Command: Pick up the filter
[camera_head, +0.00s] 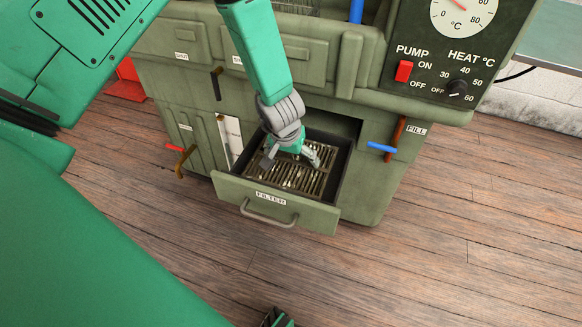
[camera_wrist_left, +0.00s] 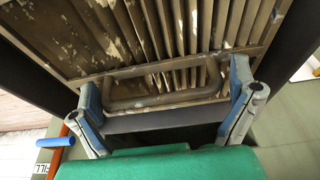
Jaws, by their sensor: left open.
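The filter (camera_head: 288,181) is a slatted metal grate with pale flaky dirt on it. It lies inside the pulled-out drawer labelled FILTER (camera_head: 232,193). My left gripper (camera_head: 291,161) reaches down into the drawer over the filter, with its fingers spread. In the left wrist view the filter (camera_wrist_left: 125,40) fills the upper part, and its loop handle (camera_wrist_left: 150,103) lies between the two open fingers of my left gripper (camera_wrist_left: 168,88). The fingers are near the handle's two ends; I cannot tell whether they touch it. My right gripper is not clearly in view.
The green machine cabinet (camera_head: 350,200) stands behind and around the drawer. A blue-handled valve (camera_head: 382,148) is to the drawer's right, and a brown lever (camera_head: 183,160) is to its left. The control panel (camera_head: 445,60) is at upper right. Wooden floor (camera_head: 430,250) in front is clear.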

